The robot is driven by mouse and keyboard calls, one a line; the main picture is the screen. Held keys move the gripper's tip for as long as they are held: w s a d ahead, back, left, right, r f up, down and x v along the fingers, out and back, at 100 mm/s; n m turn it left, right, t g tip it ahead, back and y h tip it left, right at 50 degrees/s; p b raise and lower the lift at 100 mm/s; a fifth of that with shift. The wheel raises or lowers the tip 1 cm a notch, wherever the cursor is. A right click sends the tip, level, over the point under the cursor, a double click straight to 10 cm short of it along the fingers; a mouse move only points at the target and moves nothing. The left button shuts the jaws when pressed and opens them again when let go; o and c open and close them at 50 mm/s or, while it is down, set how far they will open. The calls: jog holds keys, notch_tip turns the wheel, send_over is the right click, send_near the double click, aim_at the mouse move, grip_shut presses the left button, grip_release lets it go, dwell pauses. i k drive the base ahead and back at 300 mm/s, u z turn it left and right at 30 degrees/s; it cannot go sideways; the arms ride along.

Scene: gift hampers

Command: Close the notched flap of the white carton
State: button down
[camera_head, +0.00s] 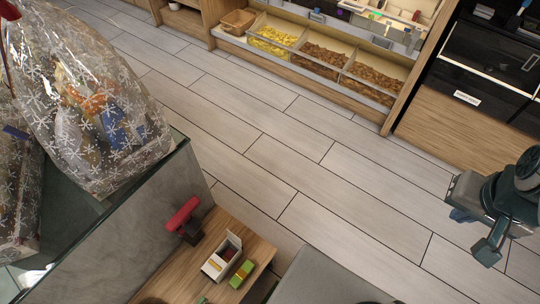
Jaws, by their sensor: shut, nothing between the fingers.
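The small white carton (212,268) stands on the wooden counter at the bottom centre. A white flap (234,241) stands up at its upper right edge, and the top looks open with a dark reddish inside. The notch is too small to make out. My gripper (489,249) is at the far right, high over the floor and well apart from the carton. It is shut and empty.
A green and yellow box (242,273) is close beside the carton's right side. A red-topped dark device (183,216) stands behind it, near the grey partition (130,240). Wrapped hampers (85,110) fill the left. Open floor (330,200) lies between counter and gripper.

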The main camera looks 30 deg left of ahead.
aim_at(236, 240)
jog(key=u, duration=0.05)
jog(key=i, duration=1.9)
jog(key=u, duration=5.5)
jog(key=i, duration=0.4)
jog(key=z, duration=1.4)
